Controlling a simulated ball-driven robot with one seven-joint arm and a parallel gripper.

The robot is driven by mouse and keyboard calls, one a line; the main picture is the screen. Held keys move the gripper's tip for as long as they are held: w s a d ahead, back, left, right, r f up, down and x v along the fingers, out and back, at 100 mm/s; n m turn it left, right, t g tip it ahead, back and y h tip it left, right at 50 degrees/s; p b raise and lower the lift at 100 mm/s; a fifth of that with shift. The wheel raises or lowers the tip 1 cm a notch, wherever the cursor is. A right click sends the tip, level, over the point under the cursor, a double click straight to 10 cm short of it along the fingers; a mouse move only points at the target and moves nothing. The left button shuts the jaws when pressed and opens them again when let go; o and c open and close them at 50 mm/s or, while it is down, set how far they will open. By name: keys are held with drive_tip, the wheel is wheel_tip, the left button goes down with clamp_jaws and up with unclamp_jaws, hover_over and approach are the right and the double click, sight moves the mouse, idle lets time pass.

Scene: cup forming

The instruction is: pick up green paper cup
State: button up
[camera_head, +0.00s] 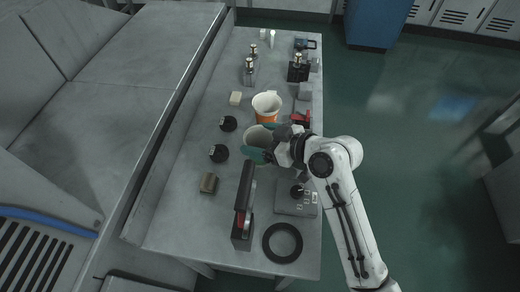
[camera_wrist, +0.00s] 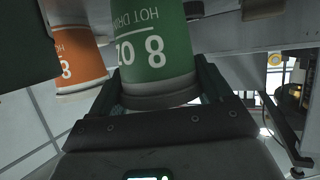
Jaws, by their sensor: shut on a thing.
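The green paper cup (camera_wrist: 158,45) with white lettering sits between the two fingers of my gripper (camera_wrist: 160,100) in the wrist view. In the head view the cup's pale open mouth (camera_head: 258,138) shows at the left end of my gripper (camera_head: 262,143), which hides part of it. My gripper is shut on the green cup. From these frames I cannot tell whether the cup's base touches the table. An orange paper cup (camera_head: 267,107) stands just beyond it, and it also shows at the left of the wrist view (camera_wrist: 78,58).

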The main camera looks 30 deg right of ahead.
drive_tip(key=c, duration=0.6)
drive_tip(key=shift+r, duration=0.1)
